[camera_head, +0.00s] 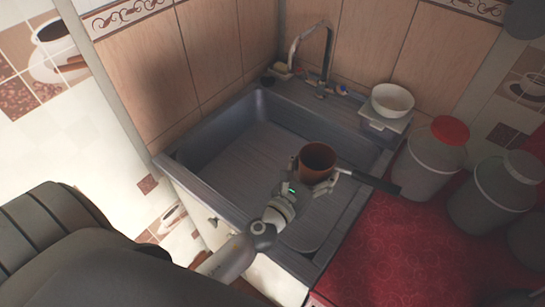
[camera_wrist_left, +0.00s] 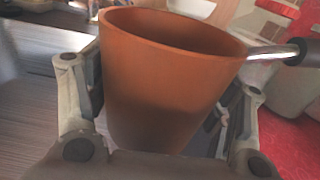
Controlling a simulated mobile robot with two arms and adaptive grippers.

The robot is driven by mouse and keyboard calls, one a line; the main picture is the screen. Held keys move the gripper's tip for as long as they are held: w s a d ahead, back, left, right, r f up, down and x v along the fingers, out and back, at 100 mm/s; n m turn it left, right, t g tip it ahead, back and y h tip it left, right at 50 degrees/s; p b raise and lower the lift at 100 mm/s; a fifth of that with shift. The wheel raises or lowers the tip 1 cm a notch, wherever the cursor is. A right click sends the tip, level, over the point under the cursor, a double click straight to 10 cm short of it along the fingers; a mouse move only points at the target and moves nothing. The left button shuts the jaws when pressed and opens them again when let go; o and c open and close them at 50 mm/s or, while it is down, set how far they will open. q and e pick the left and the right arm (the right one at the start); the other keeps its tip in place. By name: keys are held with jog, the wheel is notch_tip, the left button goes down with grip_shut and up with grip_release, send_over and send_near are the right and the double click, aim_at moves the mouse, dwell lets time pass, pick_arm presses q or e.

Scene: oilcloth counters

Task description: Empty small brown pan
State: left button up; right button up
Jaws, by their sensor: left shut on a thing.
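The small brown pan (camera_head: 317,159) is in the head view, above the grey sink (camera_head: 208,189). Its dark handle (camera_head: 370,181) points right toward the red counter. My left gripper (camera_head: 312,180) is shut around the pan's body. In the left wrist view the brown pan (camera_wrist_left: 165,80) sits upright or nearly so between the two fingers of my left gripper (camera_wrist_left: 160,110), with the handle's metal shank (camera_wrist_left: 272,53) to the right. The inside of the pan is dark, and I cannot tell what it holds. My right gripper is not in view.
A faucet (camera_head: 327,55) stands at the back of the sink. A white bowl (camera_head: 392,100) sits on a light box at the sink's right edge. A red-lidded jar (camera_head: 432,160) and a pale-lidded jar (camera_head: 495,190) stand on the red oilcloth counter (camera_head: 400,245), whose front part is clear.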

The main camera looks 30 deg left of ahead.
aim_at(301, 156)
pick_arm(q)
jog(key=shift+a+f+n+b, duration=0.25)
jog(key=shift+a+n+b, duration=0.25)
jog(key=shift+n, duration=0.5)
jog(key=shift+w+a+f+n, duration=0.1)
jog(key=shift+a+f+n, duration=0.15)
jog(key=shift+a+n, duration=0.45)
jog(key=shift+r+n, duration=0.45)
jog(key=shift+n, duration=0.05)
jog(key=shift+w+a+r+n+p, duration=0.1)
jog(key=shift+a+r+n+p, duration=0.05)
jog(key=shift+a+n+p, duration=0.2)
jog(key=shift+a+n, duration=0.1)
jog(key=shift+n, duration=0.15)
jog(key=shift+a+f, duration=0.15)
jog(key=shift+f, duration=0.1)
jog(key=n, duration=0.1)
jog(key=a+r+n+p, duration=0.1)
jog(key=n, duration=0.1)
jog(key=shift+w, duration=0.1)
jog(key=shift+a+f+n, duration=0.1)
jog(key=shift+f+n, duration=0.15)
jog(key=shift+n, duration=0.25)
jog(key=shift+f+n, duration=0.3)
jog(key=shift+n, duration=0.7)
jog(key=shift+a+f+n, duration=0.1)
jog(key=shift+n, duration=0.2)
